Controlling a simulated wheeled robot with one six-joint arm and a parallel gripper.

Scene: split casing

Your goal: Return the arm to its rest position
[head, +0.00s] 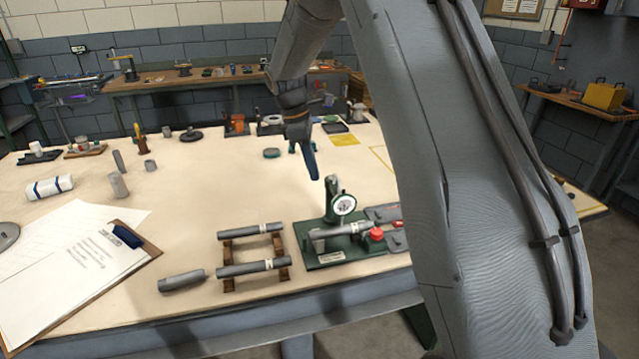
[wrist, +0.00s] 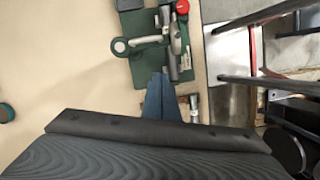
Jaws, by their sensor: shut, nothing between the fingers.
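My gripper (head: 312,172) is shut and empty. It hangs above the table, pointing down, behind the green gauge stand in the head view. In the wrist view the closed blue fingertips (wrist: 160,78) show below the green stand. My large grey arm crosses the right half of the head view and hides part of the table there.
The green stand with a dial gauge (head: 343,204) holds a grey cylinder (head: 340,231). A wooden rack (head: 228,256) left of it bears two grey cylinders, with another (head: 182,281) lying loose. A clipboard (head: 150,247) lies at the left.

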